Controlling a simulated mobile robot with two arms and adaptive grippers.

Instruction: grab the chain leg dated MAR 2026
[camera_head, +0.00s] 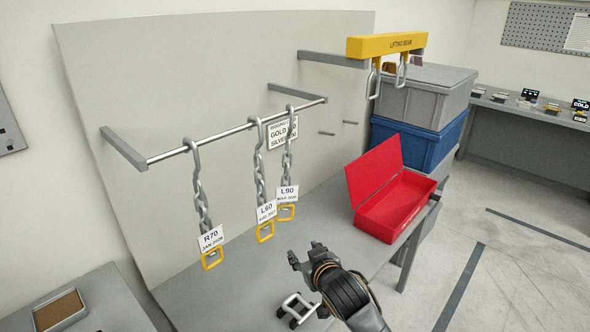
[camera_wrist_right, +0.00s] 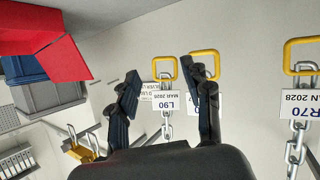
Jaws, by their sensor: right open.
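Three chain legs hang from a wall rail, each with a white tag and a yellow end ring. The chain leg tagged L90 (camera_head: 287,160) is rightmost in the head view; its tag (camera_head: 287,195) reads MAR, with a small year that looks like 2026. My right gripper (camera_head: 305,254) is open and empty, in front of and below that leg's yellow ring (camera_head: 285,213). In the right wrist view, L90's upside-down tag (camera_wrist_right: 166,100) shows between the open fingers (camera_wrist_right: 168,82), beyond them. The L60 tag is partly hidden behind one finger. My left gripper is not seen.
L60's chain (camera_head: 261,180) hangs close beside L90; R70's chain (camera_head: 200,200) is further left. A red open box (camera_head: 400,205) stands on the grey table (camera_head: 235,285). A small metal frame (camera_head: 297,308) is near my right arm. A yellow lifting beam (camera_head: 385,46) hangs behind.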

